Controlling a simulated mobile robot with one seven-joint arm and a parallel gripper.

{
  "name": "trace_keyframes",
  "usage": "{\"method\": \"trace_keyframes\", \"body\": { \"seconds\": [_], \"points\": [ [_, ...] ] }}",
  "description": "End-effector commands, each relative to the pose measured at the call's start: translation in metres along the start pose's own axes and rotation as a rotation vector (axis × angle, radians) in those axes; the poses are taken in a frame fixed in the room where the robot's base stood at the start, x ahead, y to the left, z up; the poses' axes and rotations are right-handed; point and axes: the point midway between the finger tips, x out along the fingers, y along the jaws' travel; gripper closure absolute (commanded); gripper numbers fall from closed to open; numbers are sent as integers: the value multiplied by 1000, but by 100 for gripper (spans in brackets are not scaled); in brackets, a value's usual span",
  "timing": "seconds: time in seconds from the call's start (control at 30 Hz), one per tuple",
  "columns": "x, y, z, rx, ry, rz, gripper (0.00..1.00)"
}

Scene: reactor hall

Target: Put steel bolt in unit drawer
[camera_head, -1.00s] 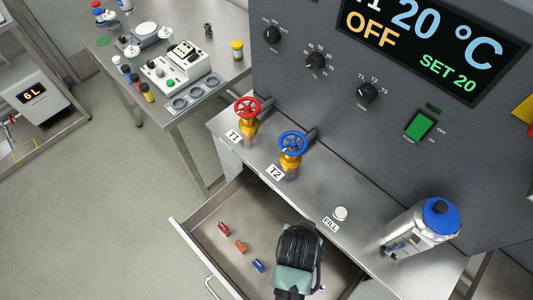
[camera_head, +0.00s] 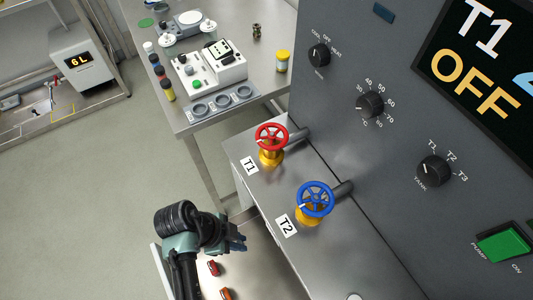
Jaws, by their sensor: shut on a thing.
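My gripper (camera_head: 238,243) reaches in from the lower left, over the open unit drawer, with its jaws pointing right toward the bench unit. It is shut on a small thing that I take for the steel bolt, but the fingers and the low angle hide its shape. The unit drawer (camera_head: 268,278) is pulled out below the bench top at the bottom of the picture. Part of it is cut off by the lower edge, and my arm covers its left part. A red piece (camera_head: 213,268) and an orange piece (camera_head: 226,293) lie inside.
The red valve wheel (camera_head: 271,137) and blue valve wheel (camera_head: 315,199) rise from the bench top near my gripper. The grey control panel (camera_head: 350,140) stands at the right. A side table (camera_head: 230,60) with instruments and a small dark fitting (camera_head: 257,31) is behind.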

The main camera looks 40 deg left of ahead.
Motion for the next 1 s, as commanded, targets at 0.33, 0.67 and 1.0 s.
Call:
{"method": "trace_keyframes", "body": {
  "seconds": [0.33, 0.67, 1.0],
  "points": [
    [32, 0, 13, -4, 0, 2, 100],
    [65, 0, 27, -3, -1, -1, 100],
    [93, -1, 38, -2, -2, -3, 100]
  ]
}}
